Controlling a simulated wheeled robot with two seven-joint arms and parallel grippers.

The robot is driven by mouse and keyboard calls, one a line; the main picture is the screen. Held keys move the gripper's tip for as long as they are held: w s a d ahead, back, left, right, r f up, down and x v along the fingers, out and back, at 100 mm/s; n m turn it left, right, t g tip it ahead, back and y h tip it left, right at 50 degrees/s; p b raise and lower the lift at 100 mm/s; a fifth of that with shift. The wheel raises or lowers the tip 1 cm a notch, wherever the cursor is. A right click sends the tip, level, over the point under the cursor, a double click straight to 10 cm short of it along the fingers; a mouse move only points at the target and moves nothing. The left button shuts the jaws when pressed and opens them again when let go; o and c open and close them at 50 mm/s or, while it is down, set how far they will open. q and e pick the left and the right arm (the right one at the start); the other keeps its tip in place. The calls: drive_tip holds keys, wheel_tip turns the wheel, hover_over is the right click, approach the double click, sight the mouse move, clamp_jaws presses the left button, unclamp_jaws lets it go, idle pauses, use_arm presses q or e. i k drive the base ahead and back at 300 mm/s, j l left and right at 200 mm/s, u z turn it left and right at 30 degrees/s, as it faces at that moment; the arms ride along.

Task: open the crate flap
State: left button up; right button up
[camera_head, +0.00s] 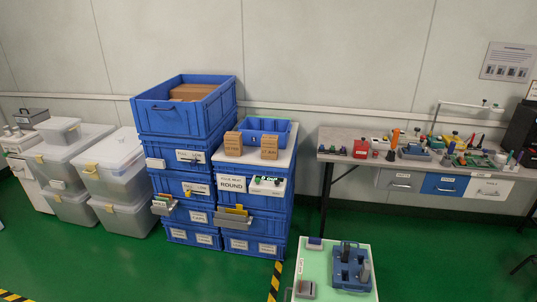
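Blue crates stand in two stacks in the middle of the view. The taller left stack has an open-topped blue crate (185,108) on top with brown cardboard inside. The lower right stack has a pale top board (283,157). Below the board is a crate front with a white label reading ROUND (231,184) and an opening (267,184) with small green and dark items. Small grey ledges (164,208) stick out from the crate fronts, with yellow or green items at them. Which flap is meant, I cannot tell. Neither of my grippers is in view.
Two cardboard boxes (233,143) and a blue bin (262,131) sit on the pale board. Lidded clear bins (113,160) stand at left, a cluttered workbench (340,139) at right. A pale green cart (314,266) is at the front. Green floor is free before the crates.

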sight(168, 116)
drive_tip(key=i+j+u, duration=0.15)
drive_tip(key=i+j, duration=0.2)
drive_tip(key=i, duration=0.15)
drive_tip(key=i+j+u, duration=0.1)
drive_tip(key=i+j, duration=0.25)
drive_tip(key=i, duration=0.15)
drive_tip(key=i+j+u, duration=0.15)
drive_tip(key=i, duration=0.4)
drive_tip(key=i+j+u, duration=0.1)
drive_tip(key=i+j, duration=0.2)
drive_tip(key=i, duration=0.2)
drive_tip(key=i+j+u, duration=0.15)
drive_tip(key=i, duration=0.4)
